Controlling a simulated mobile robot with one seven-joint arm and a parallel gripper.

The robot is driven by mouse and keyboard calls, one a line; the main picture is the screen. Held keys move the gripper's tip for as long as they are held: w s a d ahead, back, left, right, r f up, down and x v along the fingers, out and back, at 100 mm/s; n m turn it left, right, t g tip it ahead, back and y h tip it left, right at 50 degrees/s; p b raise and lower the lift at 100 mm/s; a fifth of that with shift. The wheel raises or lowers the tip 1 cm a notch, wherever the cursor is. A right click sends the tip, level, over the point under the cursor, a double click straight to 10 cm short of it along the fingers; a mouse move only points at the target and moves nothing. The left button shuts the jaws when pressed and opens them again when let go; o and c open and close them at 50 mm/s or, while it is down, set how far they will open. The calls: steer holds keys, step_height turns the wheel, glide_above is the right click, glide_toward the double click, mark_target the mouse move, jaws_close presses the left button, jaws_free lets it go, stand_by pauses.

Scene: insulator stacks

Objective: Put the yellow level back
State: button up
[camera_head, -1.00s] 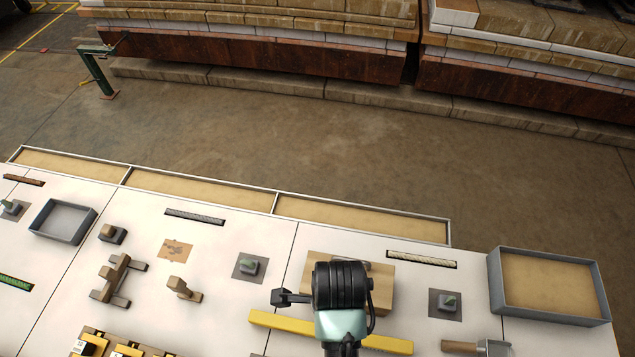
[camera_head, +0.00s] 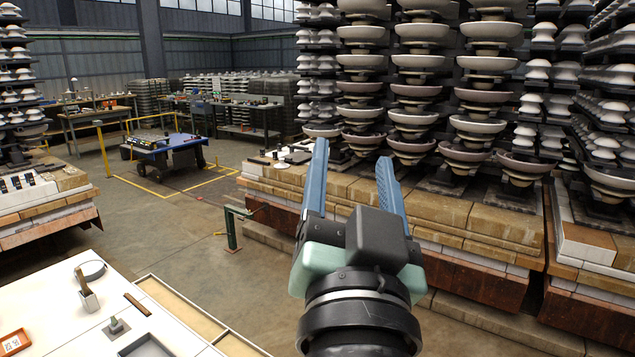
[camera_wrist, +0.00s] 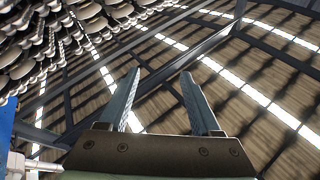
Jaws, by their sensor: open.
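My gripper (camera_head: 352,170) is raised in the middle of the head view, its two blue fingers apart and pointing up, with nothing between them. The fingers also show in the wrist view (camera_wrist: 158,88), empty, against the roof. The yellow level is not in either current view. A corner of the white worktable (camera_head: 50,290) shows at the lower left of the head view, left of and below my gripper.
The table holds a grey tray (camera_head: 146,346), an orange tray (camera_head: 14,343) and small fixtures. Stacks of insulators (camera_head: 415,90) stand on brick-edged platforms (camera_head: 480,235) behind my gripper. A green post (camera_head: 231,228) and a blue cart (camera_head: 168,148) stand on the floor, which is open at left.

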steer(key=s+a+r+n+t+y, duration=0.1)
steer(key=s+a+r+n+t, duration=0.2)
steer(key=s+r, duration=0.6)
step_height(320, 180, up, 3)
steer(key=shift+r+n+t+y, duration=0.1)
steer(key=shift+n+t+y, duration=0.2)
steer(key=shift+n+t, duration=0.6)
steer(key=shift+w+a, duration=0.1)
